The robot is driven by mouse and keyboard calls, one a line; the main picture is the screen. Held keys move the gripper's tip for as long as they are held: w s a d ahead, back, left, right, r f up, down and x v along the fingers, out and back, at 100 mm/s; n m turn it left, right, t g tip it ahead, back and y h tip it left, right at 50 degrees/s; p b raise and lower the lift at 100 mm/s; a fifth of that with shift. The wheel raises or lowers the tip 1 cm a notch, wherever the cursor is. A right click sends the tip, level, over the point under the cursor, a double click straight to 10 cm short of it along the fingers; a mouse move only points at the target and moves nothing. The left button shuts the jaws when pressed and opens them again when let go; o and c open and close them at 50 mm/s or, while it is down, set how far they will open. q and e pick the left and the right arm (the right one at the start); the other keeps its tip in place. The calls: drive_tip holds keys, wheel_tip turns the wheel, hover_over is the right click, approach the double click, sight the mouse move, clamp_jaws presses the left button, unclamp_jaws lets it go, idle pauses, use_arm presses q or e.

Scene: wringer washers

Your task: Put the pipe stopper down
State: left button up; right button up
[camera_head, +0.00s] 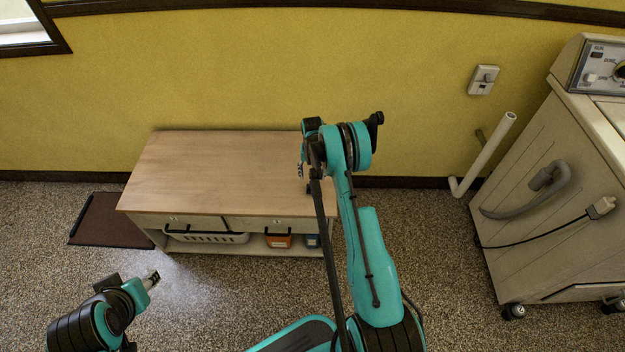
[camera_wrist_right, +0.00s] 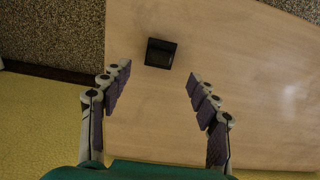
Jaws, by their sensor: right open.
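The pipe stopper appears to be the small black square piece (camera_wrist_right: 160,54) lying on the wooden tabletop (camera_wrist_right: 230,110) in the right wrist view. My right gripper (camera_wrist_right: 158,76) is open, its two padded fingers spread apart above the tabletop. The black piece lies just beyond the fingertips, clear of both. In the head view my right gripper (camera_head: 301,170) is over the right end of the bench (camera_head: 220,170), mostly hidden by my arm. My left gripper (camera_head: 152,280) is low at the left, over the floor and away from the bench; its jaw opening is unclear.
Under the bench are a white basket (camera_head: 205,238), an orange container (camera_head: 279,241) and a blue one (camera_head: 312,241). A brown mat (camera_head: 105,222) lies to the left. A white standpipe (camera_head: 485,160) and a washer (camera_head: 545,190) stand at the right. Most of the tabletop is clear.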

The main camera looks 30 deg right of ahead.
wheel_tip(320, 180, up, 4)
wheel_tip(320, 180, up, 16)
drive_tip(key=f+n+t, duration=0.1)
drive_tip(key=n+t, duration=0.1)
hover_over(313, 185)
drive_tip(key=s+a, duration=0.1)
drive_tip(key=a, duration=0.5)
drive_tip(key=s+a+r+n+t, duration=0.1)
drive_tip(key=s+a+r, duration=0.2)
drive_tip(key=r, duration=0.3)
drive_tip(key=s+a+r, duration=0.3)
drive_tip(key=r, duration=0.2)
drive_tip(key=s+a+r+n+t, duration=0.1)
drive_tip(key=s+a, duration=0.4)
drive_tip(key=s, duration=0.6)
drive_tip(key=s+a+r+n+t, duration=0.2)
drive_tip(key=s+a+r+t, duration=0.1)
drive_tip(key=s, duration=0.8)
drive_tip(key=shift+a+r+p, duration=0.45)
drive_tip(key=shift+a+r, duration=0.2)
drive_tip(key=shift+a, duration=0.25)
